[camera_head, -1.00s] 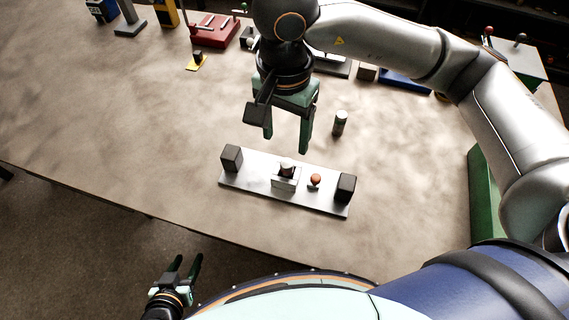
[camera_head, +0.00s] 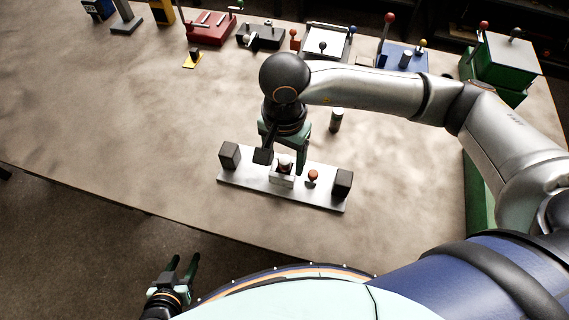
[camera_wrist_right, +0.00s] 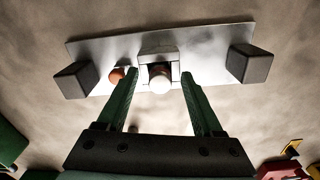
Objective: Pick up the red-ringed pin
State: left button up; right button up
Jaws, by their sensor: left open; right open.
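A pale-topped pin (camera_head: 284,163) stands in a small block (camera_head: 281,181) in the middle of a flat grey plate (camera_head: 240,181). Some reddish colour shows by it, but its ring is not clear. In the right wrist view, the pin's round white end (camera_wrist_right: 159,84) shows in front of the block. My right gripper (camera_head: 286,160) is open above the plate. Its green fingers (camera_wrist_right: 159,75) appear on either side of the pin in the wrist view; I cannot tell contact. My left gripper (camera_head: 185,260) is open and empty beyond the table's front edge.
Dark blocks (camera_head: 229,155) (camera_head: 343,184) stand at the plate's ends. An orange-red knob (camera_head: 312,176) is right of the pin. Several fixtures, including a red one (camera_head: 211,28), line the back. The table's left is clear.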

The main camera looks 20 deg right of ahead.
grip_shut()
dwell(0.4)
jog(key=shift+r, duration=0.1)
